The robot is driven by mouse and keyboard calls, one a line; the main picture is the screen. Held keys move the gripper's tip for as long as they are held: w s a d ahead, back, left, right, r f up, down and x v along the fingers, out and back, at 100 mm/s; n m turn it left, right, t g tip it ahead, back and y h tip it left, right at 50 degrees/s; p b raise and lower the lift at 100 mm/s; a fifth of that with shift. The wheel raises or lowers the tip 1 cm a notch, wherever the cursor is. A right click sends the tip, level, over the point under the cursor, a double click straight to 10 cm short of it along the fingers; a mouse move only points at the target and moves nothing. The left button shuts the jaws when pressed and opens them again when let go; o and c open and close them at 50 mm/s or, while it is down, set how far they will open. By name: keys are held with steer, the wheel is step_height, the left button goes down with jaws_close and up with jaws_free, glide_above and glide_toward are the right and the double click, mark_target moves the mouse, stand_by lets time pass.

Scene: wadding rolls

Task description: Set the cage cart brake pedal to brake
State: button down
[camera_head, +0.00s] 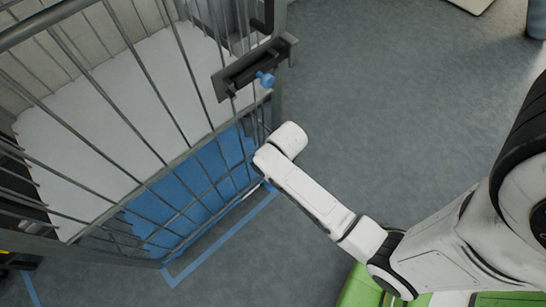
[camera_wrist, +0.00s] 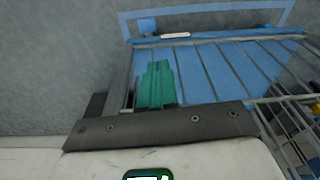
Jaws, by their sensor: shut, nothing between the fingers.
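The cage cart (camera_head: 196,190) stands at the left of the head view, with grey wire bars and a blue deck. Its blue deck and bars also fill the right of the wrist view (camera_wrist: 225,66). A small blue part (camera_wrist: 147,26) sits by the cart's bottom edge; it may be the brake pedal, but its setting cannot be told. My gripper (camera_wrist: 157,66) shows as green fingers shut together, with nothing between them, in front of the deck and apart from the blue part in the picture. In the head view my arm's end is beside the cart's corner and the fingers are hidden.
A dark bracket with a blue knob (camera_head: 265,79) is on the cart's upper corner. Blue tape (camera_head: 222,240) marks the floor along the cart. A green object (camera_head: 362,290) lies below my arm.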

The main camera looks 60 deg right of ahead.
steer(key=w+d+f+b, duration=0.2)
steer(key=f+b, duration=0.5)
steer(key=f, duration=0.4)
steer(key=w+d+f+m+b, duration=0.1)
steer(key=w+d+f+b, duration=0.1)
steer(key=f+b, duration=0.5)
step_height(320, 180, down, 5)
steer(key=shift+d, duration=0.75)
steer(key=shift+s, duration=0.1)
steer(key=f+b, duration=0.2)
steer(key=f, duration=0.1)
steer(key=w+f+b, duration=0.1)
steer(key=f+b, duration=0.1)
steer(key=f, duration=0.1)
steer(key=f+b, duration=0.2)
steer(key=f, duration=0.2)
steer(key=shift+w+d, duration=0.2)
